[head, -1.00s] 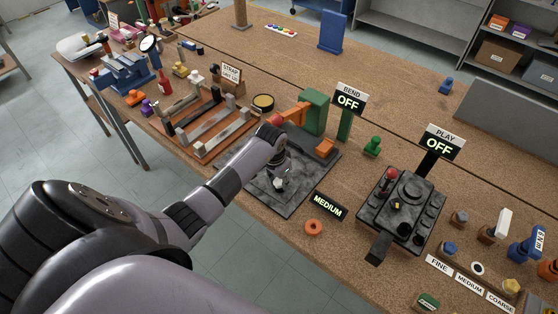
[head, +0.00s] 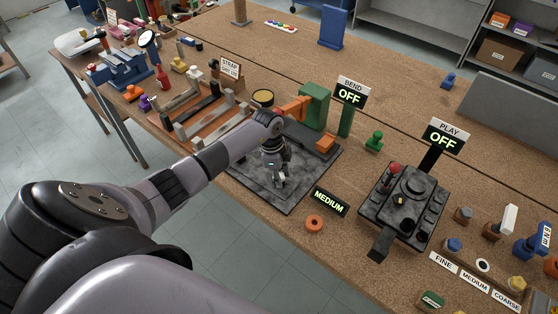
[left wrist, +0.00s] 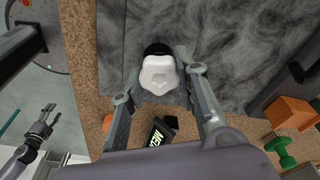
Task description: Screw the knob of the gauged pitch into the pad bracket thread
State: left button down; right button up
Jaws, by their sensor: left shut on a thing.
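In the left wrist view, a white lobed knob (left wrist: 158,75) with a black part behind it sits between the fingers of my left gripper (left wrist: 160,90), which is shut on it. In the head view my left gripper (head: 274,183) points down over the dark marbled plate (head: 290,199), and its fingers mostly hide the knob. The thread under the knob is hidden, so I cannot tell how far it is engaged. A lit MEDIUM sign (head: 331,202) stands by the plate's near right corner. My right gripper (left wrist: 43,125) shows small over the floor in the left wrist view; its jaw opening is unclear.
Behind the plate are a green post (head: 315,107), an orange arm (head: 293,107) and a BEND OFF sign (head: 350,96). A black PLAY console (head: 403,207) stands to the right. An orange ring (head: 314,223) lies near the front edge. A strap rack (head: 184,138) is left.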

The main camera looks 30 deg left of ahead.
pick_arm(q)
jog(key=shift+s+f, duration=0.1)
jog(key=m+b, duration=0.1)
jog(key=m, duration=0.2)
jog(key=shift+f+g+b, duration=0.15)
jog(key=shift+g+b, duration=0.15)
jog(key=shift+b, duration=0.1)
jog(key=c, duration=1.7)
grip_release()
jog(key=shift+m, duration=0.8)
jog(key=shift+o, duration=0.7)
jog(key=o, duration=0.4)
jog(key=shift+r, duration=0.2)
jog(key=shift+r, duration=0.1)
notch_tip(320, 180, up, 12)
jog(key=a, duration=0.1)
jog(key=shift+a, duration=0.4)
